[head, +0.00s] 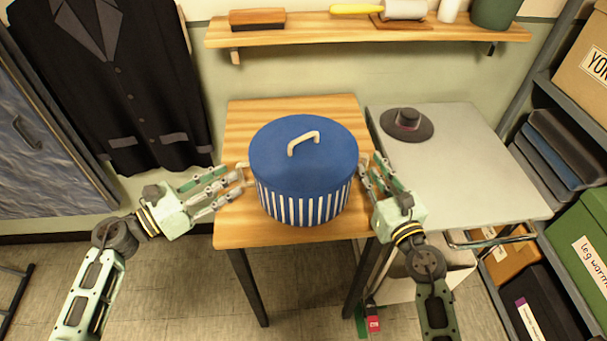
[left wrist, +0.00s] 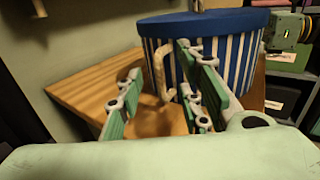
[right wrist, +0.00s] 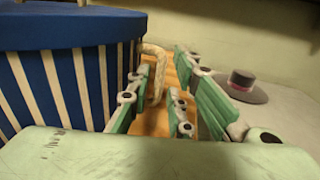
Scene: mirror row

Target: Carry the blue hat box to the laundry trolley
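The blue hat box (head: 300,165) has a blue lid with a cream top handle and blue-and-white striped sides. It stands upright on a wooden table (head: 245,232). My left gripper (head: 240,180) is open at the box's left side; in the left wrist view a cream side handle (left wrist: 158,72) shows between its fingers. My right gripper (head: 370,172) is open at the right side; in the right wrist view the other side handle (right wrist: 153,76) shows between its fingers. Contact with either handle cannot be told. I cannot make out a laundry trolley for certain.
A grey table (head: 470,170) with a dark hat (head: 407,125) stands close on the right. A wall shelf (head: 360,32) with a brush hangs behind. A rack with boxes (head: 585,245) is at far right, a dark coat (head: 120,90) at left.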

